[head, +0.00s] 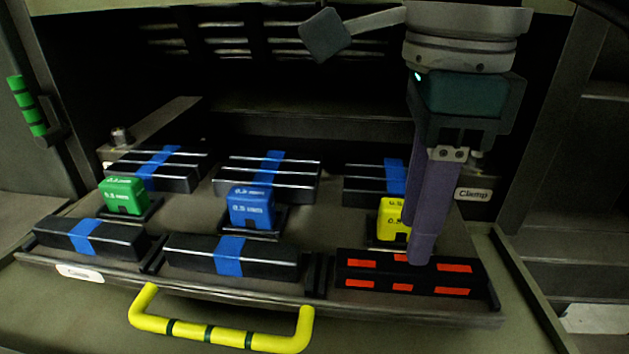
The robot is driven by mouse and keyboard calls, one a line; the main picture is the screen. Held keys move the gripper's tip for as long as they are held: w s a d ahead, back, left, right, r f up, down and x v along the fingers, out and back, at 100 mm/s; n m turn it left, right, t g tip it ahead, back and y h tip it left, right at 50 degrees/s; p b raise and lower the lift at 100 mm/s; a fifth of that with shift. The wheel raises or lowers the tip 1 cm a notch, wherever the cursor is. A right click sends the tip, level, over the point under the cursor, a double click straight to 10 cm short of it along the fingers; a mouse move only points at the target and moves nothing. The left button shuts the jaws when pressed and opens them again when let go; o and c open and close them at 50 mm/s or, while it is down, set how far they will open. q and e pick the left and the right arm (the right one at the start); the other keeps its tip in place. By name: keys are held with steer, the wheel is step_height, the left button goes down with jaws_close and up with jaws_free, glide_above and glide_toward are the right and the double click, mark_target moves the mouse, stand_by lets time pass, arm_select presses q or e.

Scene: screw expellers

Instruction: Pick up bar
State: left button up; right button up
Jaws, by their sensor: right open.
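Several black bars with blue bands lie on a drawer-like tray (120,265). In the back row are a left bar (185,165), a middle bar (300,180) and a right bar (365,190), partly behind my gripper. In front are a left bar (115,243) and a middle bar (190,255). At front right is a black block with red marks (455,283); I cannot tell whether it is a bar or a holder. My right gripper (416,245) points down with purple fingers, open, overlapping this block in the picture. Contact is unclear. My left gripper is out of view.
Green (124,196), blue (251,207) and yellow (388,222) labelled blocks stand between the bar rows. A yellow handle (207,333) sticks out at the tray's front. A grey block on a lever (326,35) hangs at top. Dark cabinet walls flank the tray.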

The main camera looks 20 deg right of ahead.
mark_target(405, 263)
step_height(405, 263, down, 5)
steer(key=shift+f+p, duration=0.2)
steer(key=shift+p, duration=0.35)
steer(key=shift+w, duration=0.1)
steer(key=shift+c, duration=0.3)
jaws_close()
steer(key=shift+r, duration=0.1)
stand_by(0.5)
